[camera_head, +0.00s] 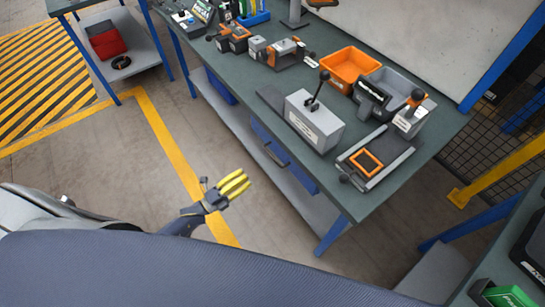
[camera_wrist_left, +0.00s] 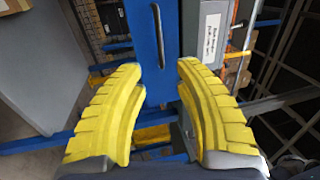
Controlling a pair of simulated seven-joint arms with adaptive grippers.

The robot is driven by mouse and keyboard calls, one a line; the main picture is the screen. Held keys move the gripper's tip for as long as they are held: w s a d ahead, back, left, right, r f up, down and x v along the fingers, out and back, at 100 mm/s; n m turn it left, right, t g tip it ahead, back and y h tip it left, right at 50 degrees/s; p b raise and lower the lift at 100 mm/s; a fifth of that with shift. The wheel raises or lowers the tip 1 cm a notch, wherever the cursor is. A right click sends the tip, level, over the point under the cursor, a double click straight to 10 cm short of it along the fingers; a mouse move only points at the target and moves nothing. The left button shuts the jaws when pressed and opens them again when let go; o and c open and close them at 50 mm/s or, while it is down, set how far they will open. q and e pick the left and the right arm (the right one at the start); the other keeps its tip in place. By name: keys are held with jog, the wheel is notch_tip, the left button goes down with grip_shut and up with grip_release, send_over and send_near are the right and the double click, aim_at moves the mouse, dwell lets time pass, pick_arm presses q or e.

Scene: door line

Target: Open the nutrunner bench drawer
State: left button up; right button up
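The nutrunner bench (camera_head: 225,95) has a dark green top and blue legs. A blue drawer (camera_head: 300,172) sits under its front edge, and its front looks about flush with the bench. A dark handle (camera_head: 275,155) is on the drawer front. My left gripper (camera_head: 235,184), with yellow fingers, is in front of and below the drawer, apart from it. In the left wrist view the fingers (camera_wrist_left: 160,75) are spread with nothing between them. The blue drawer front (camera_wrist_left: 143,40) lies beyond the fingertips, with a dark handle slot (camera_wrist_left: 158,35) upright in the picture. My right gripper is not in view.
A grey lower shelf (camera_head: 235,125) runs under the bench. A grey box with a lever (camera_head: 313,122), an orange bin (camera_head: 350,66) and several tools stand on top. Another bench (camera_head: 520,225) is at the lower right. The floor in front, with a yellow line (camera_head: 165,140), is clear.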

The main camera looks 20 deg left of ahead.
aim_at(272, 156)
pick_arm(q)
jog(key=x, duration=1.3)
jog(key=shift+w+d, duration=0.1)
jog(key=shift+w, duration=0.1)
jog(key=shift+o, duration=0.5)
grip_shut()
